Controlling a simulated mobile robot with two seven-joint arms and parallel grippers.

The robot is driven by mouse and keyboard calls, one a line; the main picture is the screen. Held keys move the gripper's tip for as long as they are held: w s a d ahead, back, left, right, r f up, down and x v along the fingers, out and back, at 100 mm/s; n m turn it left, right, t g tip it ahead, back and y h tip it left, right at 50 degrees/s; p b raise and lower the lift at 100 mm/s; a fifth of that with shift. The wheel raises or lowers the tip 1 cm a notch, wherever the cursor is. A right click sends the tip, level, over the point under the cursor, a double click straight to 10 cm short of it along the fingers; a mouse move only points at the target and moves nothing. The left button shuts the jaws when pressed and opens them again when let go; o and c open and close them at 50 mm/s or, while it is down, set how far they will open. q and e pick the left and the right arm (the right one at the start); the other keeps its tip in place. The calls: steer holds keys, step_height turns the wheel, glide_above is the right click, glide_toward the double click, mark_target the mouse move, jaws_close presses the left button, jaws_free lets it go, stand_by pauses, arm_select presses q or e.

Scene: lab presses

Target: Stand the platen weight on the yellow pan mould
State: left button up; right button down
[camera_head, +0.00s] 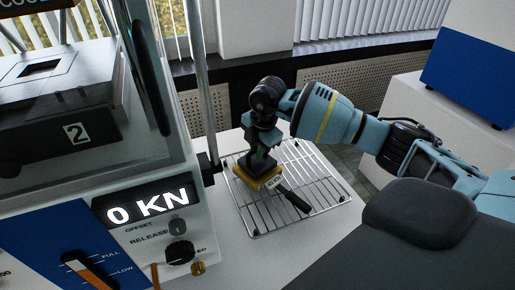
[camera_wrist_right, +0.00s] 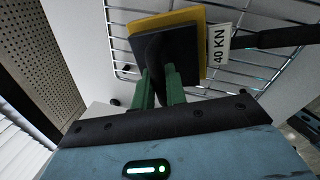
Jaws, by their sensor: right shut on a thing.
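My right gripper (camera_head: 261,148) points down over the wire rack and is shut on the platen weight, a dark square block (camera_head: 254,163). In the right wrist view, my green fingers (camera_wrist_right: 160,88) close on the dark platen weight (camera_wrist_right: 168,55). The yellow pan mould (camera_head: 262,182) lies on the rack directly under the weight; its yellow edge (camera_wrist_right: 185,18) shows behind the weight in the wrist view. The mould has a black handle (camera_head: 294,201) and a white "40 KN" tag (camera_wrist_right: 219,45). The weight covers most of the mould; I cannot tell whether they touch. My left gripper is not in view.
The wire rack (camera_head: 325,188) stands on a white bench (camera_head: 213,263). A press with a "0 KN" display (camera_head: 150,207) and a clear guard stands close on the left. A blue and white box (camera_head: 470,75) is at the right. The rack's right side is clear.

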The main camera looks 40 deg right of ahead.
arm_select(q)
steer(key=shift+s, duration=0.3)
arm_select(e)
steer(key=shift+r, duration=0.2)
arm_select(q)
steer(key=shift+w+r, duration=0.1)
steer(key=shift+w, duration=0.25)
arm_select(e)
steer(key=shift+w+f, duration=0.1)
steer(key=shift+f, duration=0.2)
steer(key=shift+f, duration=0.2)
steer(key=c, duration=1.4)
jaws_free()
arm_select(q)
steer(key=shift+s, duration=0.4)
arm_select(e)
steer(key=shift+o, duration=0.3)
steer(key=shift+f, duration=0.1)
steer(key=shift+s+f, duration=0.2)
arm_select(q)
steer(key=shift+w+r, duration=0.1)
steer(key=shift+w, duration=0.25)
arm_select(e)
step_height(320, 180, up, 8)
steer(key=s, duration=0.1)
steer(key=shift+s, duration=0.2)
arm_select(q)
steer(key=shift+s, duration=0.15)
